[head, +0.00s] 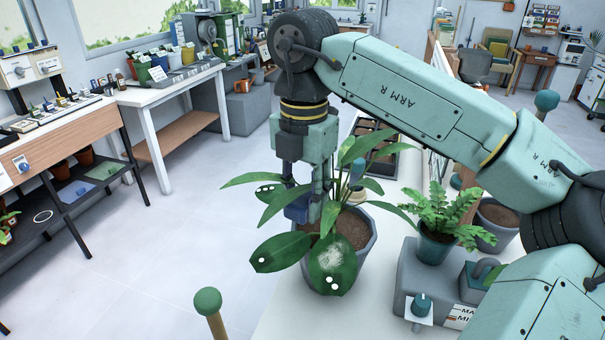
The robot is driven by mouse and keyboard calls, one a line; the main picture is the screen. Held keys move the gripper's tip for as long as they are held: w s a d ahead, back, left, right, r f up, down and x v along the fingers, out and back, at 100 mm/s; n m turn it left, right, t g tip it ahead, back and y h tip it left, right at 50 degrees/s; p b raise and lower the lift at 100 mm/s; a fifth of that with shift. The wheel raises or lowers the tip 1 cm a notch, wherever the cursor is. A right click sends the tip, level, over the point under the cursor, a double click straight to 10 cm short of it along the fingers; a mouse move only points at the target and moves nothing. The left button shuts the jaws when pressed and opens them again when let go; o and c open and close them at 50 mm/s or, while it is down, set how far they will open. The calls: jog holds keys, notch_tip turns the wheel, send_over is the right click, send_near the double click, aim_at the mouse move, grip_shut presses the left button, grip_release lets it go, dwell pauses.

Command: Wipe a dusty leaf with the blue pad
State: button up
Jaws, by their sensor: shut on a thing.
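A potted palm in a grey pot (358,262) stands on the white bench top, with long green leaves spreading around it. Its front leaf (332,262) has a pale dusty patch in the middle and white dots near the tip. Another front leaf (279,251) is dark green with a white dot. My gripper (308,200) points down among the leaves on the pot's left side. It is shut on the dark blue pad (297,207), which is above and behind the dusty leaf and apart from the dusty patch. Leaves partly hide the fingers and pad.
A fern in a dark green pot (435,247) sits on a grey block (408,278) to the right, close beneath my arm. Another soil-filled pot (496,222) stands behind it. A green-knobbed post (208,302) rises at the front left. The floor at left is clear.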

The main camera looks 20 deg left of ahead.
jog(key=shift+r+p, duration=0.6)
jog(key=shift+r, duration=0.6)
